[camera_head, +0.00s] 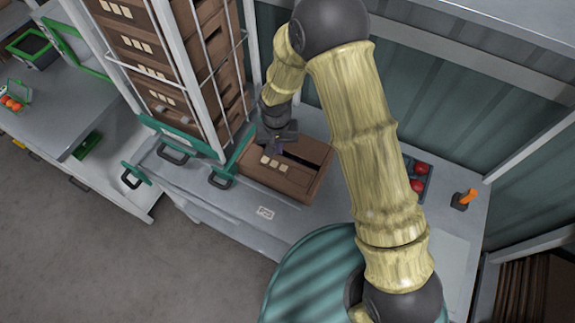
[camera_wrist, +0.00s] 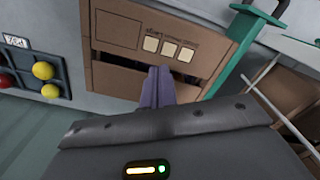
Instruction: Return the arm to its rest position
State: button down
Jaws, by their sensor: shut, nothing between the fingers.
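My arm (camera_head: 370,150) reaches out over the grey worktop, bent at a dark elbow joint near the top of the head view. My gripper (camera_head: 277,147) points down at the brown carton on the worktop. In the wrist view its purple fingers (camera_wrist: 157,88) are together, with nothing visible between them. The fingertips overlap the slot in the carton (camera_wrist: 115,80); I cannot tell whether they touch it. The carton (camera_head: 312,190) also shows in the head view, with pale labels on its side, partly hidden by the gripper.
A dark tray of red balls (camera_head: 417,170) and an orange lever (camera_head: 467,197) are to the right. The front worktop (camera_head: 265,213) is clear.

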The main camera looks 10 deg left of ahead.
dwell(0.5)
jog(key=w+d+r, duration=0.2)
jog(key=d+r, duration=0.5)
jog(key=d, duration=0.1)
jog(key=s+d+r+m+t+b, duration=0.1)
jog(key=s+d+r, duration=0.4)
jog(key=d, duration=0.4)
jog(key=s+d+r+m+t, duration=0.1)
jog(key=s+d+r, duration=0.4)
jog(key=d, duration=0.5)
jog(key=shift+s+d+r+m+t+b, duration=0.2)
jog(key=shift+s+r+m+t+b, duration=0.1)
jog(key=shift+r+m+b, duration=0.15)
